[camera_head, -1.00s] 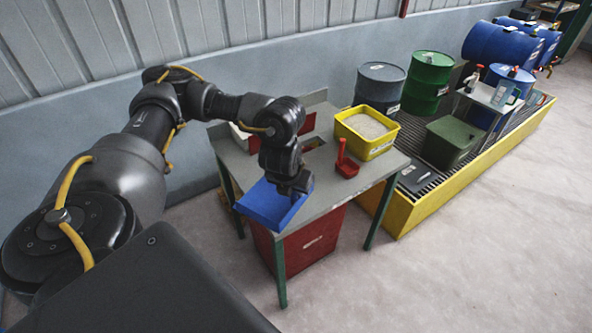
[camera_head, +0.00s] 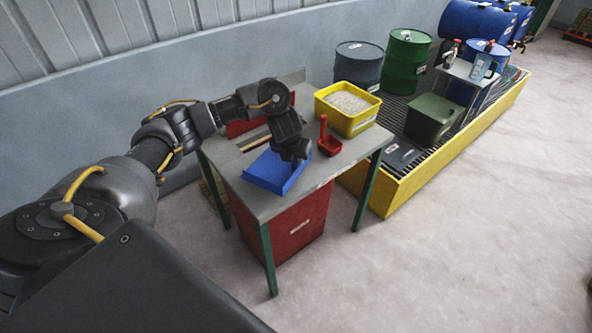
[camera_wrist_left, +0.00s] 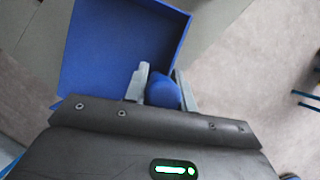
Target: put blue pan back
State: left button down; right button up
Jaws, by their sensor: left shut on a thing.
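The blue pan (camera_head: 268,172) is a shallow open tray at the front left of the grey table (camera_head: 232,163) in the head view. My left gripper (camera_head: 296,160) is at its right side. In the left wrist view the blue pan (camera_wrist_left: 115,50) lies ahead of my left gripper (camera_wrist_left: 161,85), whose jaws are shut on its rounded blue handle. I cannot tell whether the pan touches the tabletop. My right gripper is not in view.
A yellow-edged spill pallet (camera_head: 385,200) with drums stands beyond. The floor in front is clear.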

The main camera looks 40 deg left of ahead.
pick_arm(q)
jog(key=shift+w+a+f, duration=0.1)
jog(key=shift+w+f, duration=0.25)
jog(key=f+b, duration=0.1)
jog(key=f, duration=0.2)
jog(key=shift+w+f+b, duration=0.2)
jog(key=shift+f+b, duration=0.1)
jog(key=shift+b, duration=0.05)
jog(key=shift+r, duration=0.1)
jog(key=c, duration=1.1)
grip_release()
jog(key=shift+c, duration=0.2)
